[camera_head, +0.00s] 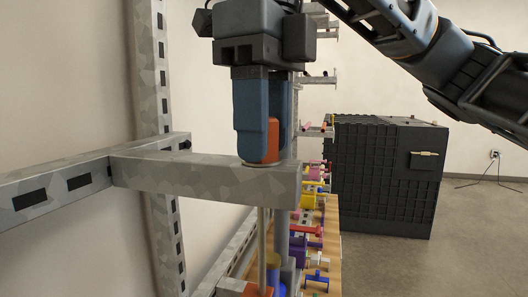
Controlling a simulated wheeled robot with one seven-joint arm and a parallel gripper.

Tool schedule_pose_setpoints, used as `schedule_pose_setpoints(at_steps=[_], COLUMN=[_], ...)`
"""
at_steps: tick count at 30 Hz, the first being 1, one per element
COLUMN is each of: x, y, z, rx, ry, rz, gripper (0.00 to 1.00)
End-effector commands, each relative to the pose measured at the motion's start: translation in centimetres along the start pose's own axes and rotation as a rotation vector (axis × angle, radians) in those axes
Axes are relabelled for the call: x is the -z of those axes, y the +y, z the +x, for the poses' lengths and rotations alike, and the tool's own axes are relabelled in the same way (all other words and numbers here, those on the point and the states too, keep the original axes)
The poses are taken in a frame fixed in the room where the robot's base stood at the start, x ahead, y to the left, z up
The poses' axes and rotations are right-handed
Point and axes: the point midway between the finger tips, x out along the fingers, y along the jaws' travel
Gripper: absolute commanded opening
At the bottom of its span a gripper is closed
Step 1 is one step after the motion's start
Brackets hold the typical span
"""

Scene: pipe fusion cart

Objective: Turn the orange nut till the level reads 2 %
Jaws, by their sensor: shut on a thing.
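The orange nut (272,142) sits on top of a grey horizontal bracket arm (205,175), above a thin vertical rod (262,235). My gripper (264,150) points straight down, with its blue fingers closed around the nut. The near finger hides much of the nut. A flat ring shows at the nut's base, against the bracket. Below, an orange part (233,286) and a blue part stand near the rod's lower end, cut by the picture's bottom edge. I see no readable level or percentage.
A grey slotted upright (158,80) stands left of my gripper. Behind is a wooden board (328,240) crowded with several coloured clamps and handles. A large dark crate (385,175) stands at the right on the floor. Open floor (480,240) lies right of it.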

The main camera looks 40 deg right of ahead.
Motion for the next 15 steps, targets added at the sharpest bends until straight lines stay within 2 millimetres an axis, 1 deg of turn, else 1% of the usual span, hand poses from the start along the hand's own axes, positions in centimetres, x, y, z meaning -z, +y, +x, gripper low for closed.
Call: schedule_pose_setpoints(at_steps=[1,15], x=[-0.02,-0.05], y=[-0.02,-0.16], z=[0.32,0.12], rx=[0.001,0.000], ry=[-0.001,-0.001], rz=[-0.043,-0.492], gripper=[0.09,0.09])
